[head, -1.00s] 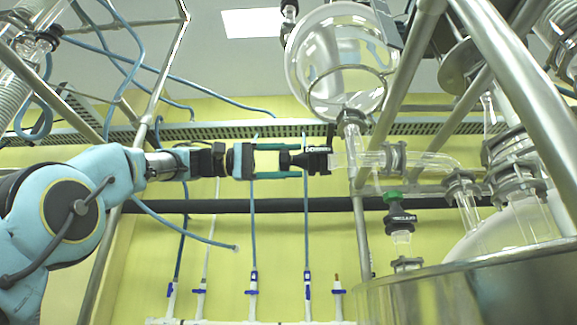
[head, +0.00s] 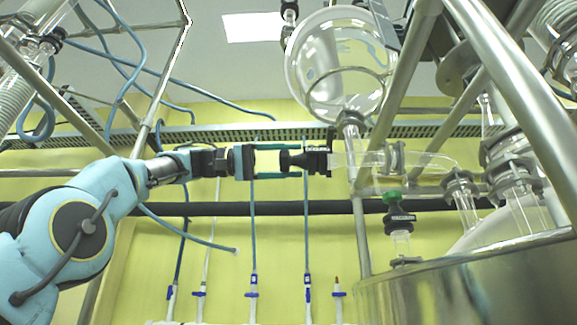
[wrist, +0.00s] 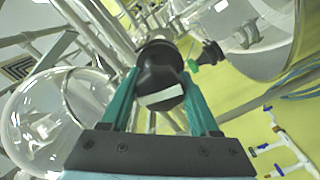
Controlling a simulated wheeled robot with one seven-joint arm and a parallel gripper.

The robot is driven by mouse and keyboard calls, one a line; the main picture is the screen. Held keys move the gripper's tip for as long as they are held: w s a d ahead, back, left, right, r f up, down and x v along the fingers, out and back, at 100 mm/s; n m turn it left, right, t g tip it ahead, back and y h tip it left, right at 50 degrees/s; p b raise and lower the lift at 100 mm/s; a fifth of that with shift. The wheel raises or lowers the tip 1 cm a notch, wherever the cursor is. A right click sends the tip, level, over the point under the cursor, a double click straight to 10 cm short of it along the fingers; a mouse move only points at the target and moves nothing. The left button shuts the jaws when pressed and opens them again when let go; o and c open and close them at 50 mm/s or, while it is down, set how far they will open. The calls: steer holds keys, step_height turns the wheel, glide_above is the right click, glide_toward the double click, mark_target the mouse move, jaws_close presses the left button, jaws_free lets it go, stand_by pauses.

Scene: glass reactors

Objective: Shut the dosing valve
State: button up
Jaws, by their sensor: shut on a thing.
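The dosing valve's black handle (head: 313,160) sticks out sideways to the left, below the round glass vessel (head: 335,70). A clear glass tube (head: 345,162) joins it on its right. My gripper (head: 297,160) reaches in from the left, level with the handle, and is shut on it. In the wrist view the black handle (wrist: 160,72), with a white mark on its end, sits between my teal fingers (wrist: 160,85). The valve's inside is hidden, so I cannot tell how far it is open.
A green-capped black fitting (head: 400,212) hangs at the lower right, above a large metal-rimmed vessel (head: 440,285). Steel frame bars (head: 515,90) stand close on the right. Blue hoses and several white taps (head: 253,295) line the yellow wall behind.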

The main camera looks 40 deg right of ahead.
steer(key=shift+f, duration=0.15)
steer(key=o, duration=1.4)
steer(key=shift+a, duration=0.1)
steer(key=v, duration=1)
steer(key=shift+w+a, duration=0.2)
steer(key=shift+w, duration=0.05)
